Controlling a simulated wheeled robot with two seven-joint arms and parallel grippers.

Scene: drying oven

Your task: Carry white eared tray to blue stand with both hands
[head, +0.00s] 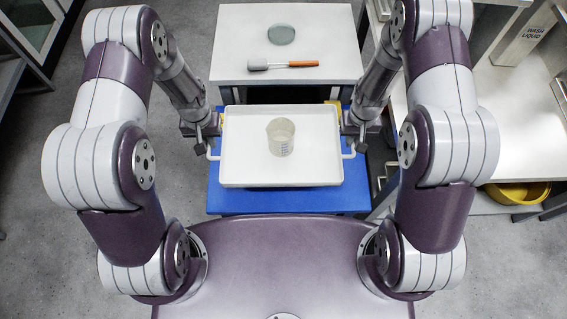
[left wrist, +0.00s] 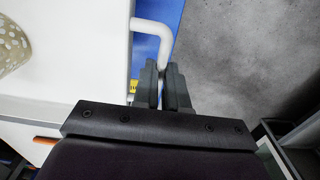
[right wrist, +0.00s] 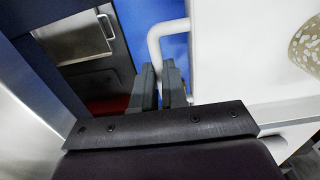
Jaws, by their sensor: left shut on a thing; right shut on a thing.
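The white eared tray (head: 240,170) is level in front of me in the head view, with a beaker (head: 281,137) standing on it. The blue stand (head: 290,200) shows beneath and around the tray; I cannot tell whether the tray touches it. My left gripper (head: 207,146) is shut on the tray's left ear, which shows as a white bent handle (left wrist: 160,32) in the left wrist view. My right gripper (head: 352,146) is shut on the right ear, also seen in the right wrist view (right wrist: 158,38). The fingers hide part of each ear.
A white table (head: 235,40) stands behind the tray, with a glass dish (head: 281,34) and an orange-handled tool (head: 300,64) on it. A shelf unit at the right holds a yellow bowl (head: 515,194). Open floor (head: 40,150) lies at the left.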

